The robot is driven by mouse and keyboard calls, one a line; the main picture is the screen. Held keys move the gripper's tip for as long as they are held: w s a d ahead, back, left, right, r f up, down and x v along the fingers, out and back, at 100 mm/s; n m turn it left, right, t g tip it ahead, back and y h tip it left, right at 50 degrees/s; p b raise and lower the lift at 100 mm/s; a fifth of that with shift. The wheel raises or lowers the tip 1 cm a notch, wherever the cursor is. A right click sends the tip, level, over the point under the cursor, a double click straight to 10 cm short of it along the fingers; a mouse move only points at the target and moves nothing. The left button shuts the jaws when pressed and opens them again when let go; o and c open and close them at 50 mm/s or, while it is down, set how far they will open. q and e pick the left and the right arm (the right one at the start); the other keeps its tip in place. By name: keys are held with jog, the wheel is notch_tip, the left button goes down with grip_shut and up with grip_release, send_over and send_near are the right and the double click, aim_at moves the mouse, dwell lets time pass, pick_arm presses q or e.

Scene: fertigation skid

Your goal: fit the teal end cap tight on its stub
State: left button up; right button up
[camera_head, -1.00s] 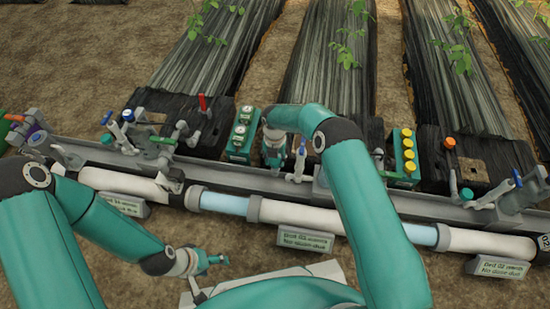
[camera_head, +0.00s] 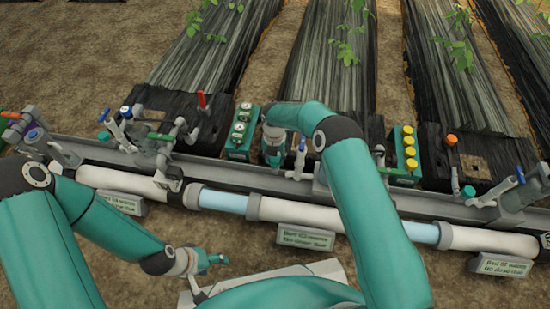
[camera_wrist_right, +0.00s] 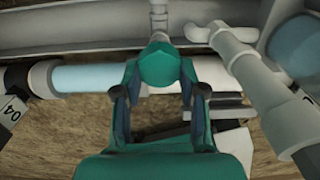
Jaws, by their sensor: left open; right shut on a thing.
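My right gripper (camera_wrist_right: 161,92) is shut on the teal end cap (camera_wrist_right: 160,66), a faceted piece seen between the fingertips in the right wrist view. A narrow grey stub (camera_wrist_right: 159,24) lines up just beyond the cap. I cannot tell whether the cap touches it or how far it sits on it. In the head view my right gripper (camera_head: 274,153) points down at the grey rail, and the cap cannot be made out there. My left gripper (camera_head: 215,262) is open and empty, low over the soil in front of the pipe.
A white and clear pipe (camera_head: 290,213) runs along the front of the grey rail (camera_head: 232,179). A green box with gauges (camera_head: 241,132) stands left of my right gripper, and one with yellow knobs (camera_head: 407,152) stands right. A grey elbow pipe (camera_wrist_right: 232,47) is close on the right.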

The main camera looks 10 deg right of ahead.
jog(key=shift+f, duration=0.2)
dwell(0.4)
jog(key=shift+f+b, duration=0.3)
jog(key=shift+b, duration=0.35)
jog(key=shift+f+b, duration=0.3)
jog(key=shift+b, duration=0.2)
jog(key=o, duration=0.5)
jog(key=shift+f, duration=0.15)
dwell(0.5)
jog(key=shift+f+b, duration=0.2)
jog(key=shift+b, duration=0.3)
